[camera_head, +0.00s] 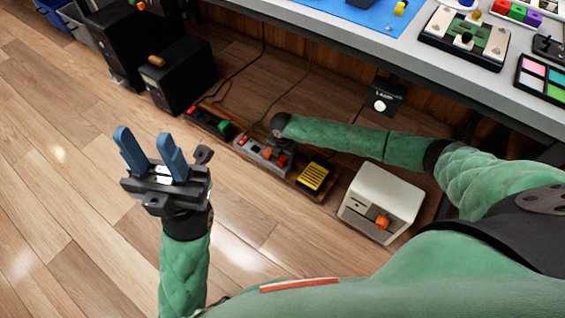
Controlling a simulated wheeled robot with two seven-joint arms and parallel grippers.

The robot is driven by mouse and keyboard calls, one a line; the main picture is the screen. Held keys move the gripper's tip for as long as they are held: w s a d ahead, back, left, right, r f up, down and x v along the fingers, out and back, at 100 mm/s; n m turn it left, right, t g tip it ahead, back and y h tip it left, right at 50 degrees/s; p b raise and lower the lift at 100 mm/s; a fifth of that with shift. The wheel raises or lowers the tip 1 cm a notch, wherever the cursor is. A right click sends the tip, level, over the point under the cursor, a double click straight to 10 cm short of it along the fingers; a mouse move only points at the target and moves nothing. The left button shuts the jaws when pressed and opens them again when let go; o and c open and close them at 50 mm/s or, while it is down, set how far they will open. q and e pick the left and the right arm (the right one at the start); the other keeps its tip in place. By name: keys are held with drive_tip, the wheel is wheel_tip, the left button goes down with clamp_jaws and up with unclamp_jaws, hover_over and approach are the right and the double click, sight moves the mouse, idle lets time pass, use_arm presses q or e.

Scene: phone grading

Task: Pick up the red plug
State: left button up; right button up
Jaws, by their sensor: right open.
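A grey power strip (254,155) lies on a low wooden board near the floor, under the workbench. A small red plug (282,160) shows at its right part, beside an orange piece (267,154).
A black-and-yellow block (315,177) and a white box with an orange knob (368,213) stand right of the strip. A black strip with red and green pieces (205,123) and black boxes (180,80) are left. The workbench edge (400,62) overhangs. Floor at left is clear.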

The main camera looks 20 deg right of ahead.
drive_tip(key=c, duration=1.2)
drive_tip(key=shift+r, duration=0.2)
